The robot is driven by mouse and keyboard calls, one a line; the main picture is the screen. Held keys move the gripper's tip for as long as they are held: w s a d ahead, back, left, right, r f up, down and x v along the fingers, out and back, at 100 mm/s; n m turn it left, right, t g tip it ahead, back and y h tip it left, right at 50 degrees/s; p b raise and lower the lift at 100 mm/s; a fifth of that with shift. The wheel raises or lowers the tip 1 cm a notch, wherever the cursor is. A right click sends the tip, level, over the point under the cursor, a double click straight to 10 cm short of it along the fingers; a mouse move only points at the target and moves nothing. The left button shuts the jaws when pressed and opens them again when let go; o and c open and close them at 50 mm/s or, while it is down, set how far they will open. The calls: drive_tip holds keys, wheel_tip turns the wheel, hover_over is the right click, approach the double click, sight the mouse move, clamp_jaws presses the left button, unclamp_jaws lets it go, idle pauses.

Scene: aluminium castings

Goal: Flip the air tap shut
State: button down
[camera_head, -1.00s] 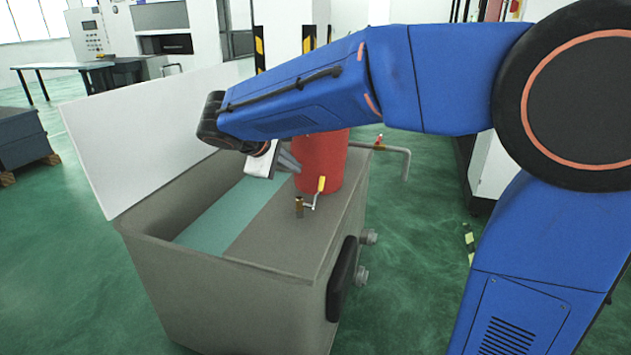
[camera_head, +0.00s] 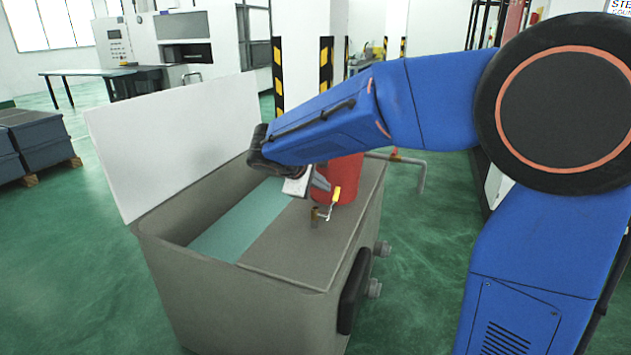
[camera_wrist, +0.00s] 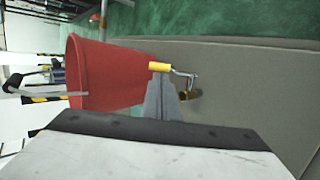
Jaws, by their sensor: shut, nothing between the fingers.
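The air tap is a small brass fitting (camera_head: 316,215) on the grey tank's top, with a yellow-sleeved lever (camera_head: 336,195) standing up from it. In the wrist view the yellow lever sleeve (camera_wrist: 160,66) lies right at my fingertips, and its bent metal rod runs right to the brass body (camera_wrist: 188,95), which is partly hidden. My gripper (camera_head: 325,187) is shut with nothing between its fingers. In the wrist view the fingertips (camera_wrist: 160,78) seem to meet the sleeve; I cannot tell whether they touch it.
A red bucket-like container (camera_head: 347,178) stands just behind the tap. The grey tank (camera_head: 240,305) has an open basin and a raised white lid (camera_head: 170,150). A bent pipe (camera_head: 420,175) sticks out at the far right side.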

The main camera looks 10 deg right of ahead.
sight(336, 193)
drive_tip(key=shift+x, duration=2.8)
drive_tip(key=shift+w+d, duration=0.1)
drive_tip(key=shift+w+d+f+g+y, duration=0.15)
drive_tip(key=shift+w+d+g+y, duration=0.35)
drive_tip(key=shift+g, duration=0.3)
drive_tip(key=w+g+y, duration=0.1)
drive_tip(key=d+f+g+y, duration=0.1)
drive_tip(key=shift+w+f+n+g, duration=0.2)
drive_tip(key=shift+w+n+g, duration=0.1)
drive_tip(key=shift+w+g, duration=0.1)
drive_tip(key=shift+w+d+f+y, duration=0.15)
drive_tip(key=shift+w+d+f, duration=0.15)
drive_tip(key=shift+f, duration=0.2)
drive_tip(key=shift+w+d+f+y, duration=0.15)
drive_tip(key=shift+w+d+f, duration=0.05)
drive_tip(key=shift+w+f, duration=0.2)
drive_tip(key=shift+f, duration=0.3)
drive_tip(key=shift+d+f, duration=0.1)
drive_tip(key=shift+f, duration=0.05)
